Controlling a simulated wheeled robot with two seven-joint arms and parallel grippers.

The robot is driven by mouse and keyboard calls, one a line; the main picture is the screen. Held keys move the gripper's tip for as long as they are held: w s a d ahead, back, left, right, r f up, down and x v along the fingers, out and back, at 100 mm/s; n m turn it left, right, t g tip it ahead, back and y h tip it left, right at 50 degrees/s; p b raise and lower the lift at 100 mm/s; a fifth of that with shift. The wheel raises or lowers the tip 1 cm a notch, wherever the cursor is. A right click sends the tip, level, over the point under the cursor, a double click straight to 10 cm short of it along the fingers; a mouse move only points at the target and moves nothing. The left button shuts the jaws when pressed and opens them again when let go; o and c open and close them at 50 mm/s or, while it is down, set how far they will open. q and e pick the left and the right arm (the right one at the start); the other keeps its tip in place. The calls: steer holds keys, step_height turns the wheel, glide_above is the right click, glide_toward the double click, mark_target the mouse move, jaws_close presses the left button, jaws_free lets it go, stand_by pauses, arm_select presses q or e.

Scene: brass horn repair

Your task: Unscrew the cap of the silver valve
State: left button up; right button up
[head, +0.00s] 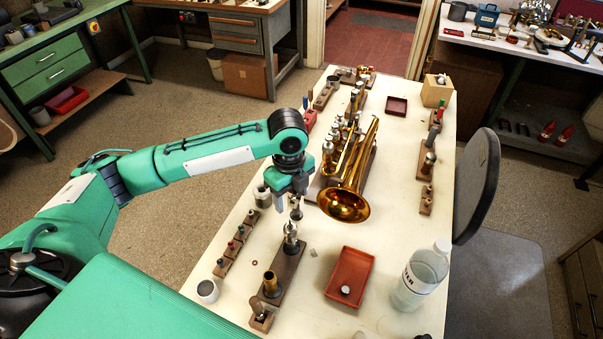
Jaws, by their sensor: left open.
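A silver valve (291,240) stands upright in a long wooden block (286,266) on the white bench, with a brass cylinder (270,283) in the same block nearer to me. My left gripper (289,203) points down just above the silver valve, with its fingers apart. A small silver piece (296,212) shows at the fingertips, above the valve body. I cannot tell whether this is the valve's cap or stem, or whether the fingers touch it. My right gripper is not in view.
A brass horn (344,204) lies right of my left gripper. A red tray (350,279) holding a small silver part and a clear bottle (420,275) stand at the front right.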

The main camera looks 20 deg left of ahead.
arm_select(q)
steer(key=p, duration=0.2)
glide_above(291, 228)
step_height(291, 228, down, 9)
steer(key=shift+f, duration=0.2)
step_height(291, 228, down, 3)
steer(key=shift+p, duration=0.4)
steer(key=shift+f, duration=0.35)
steer(key=shift+c, duration=0.5)
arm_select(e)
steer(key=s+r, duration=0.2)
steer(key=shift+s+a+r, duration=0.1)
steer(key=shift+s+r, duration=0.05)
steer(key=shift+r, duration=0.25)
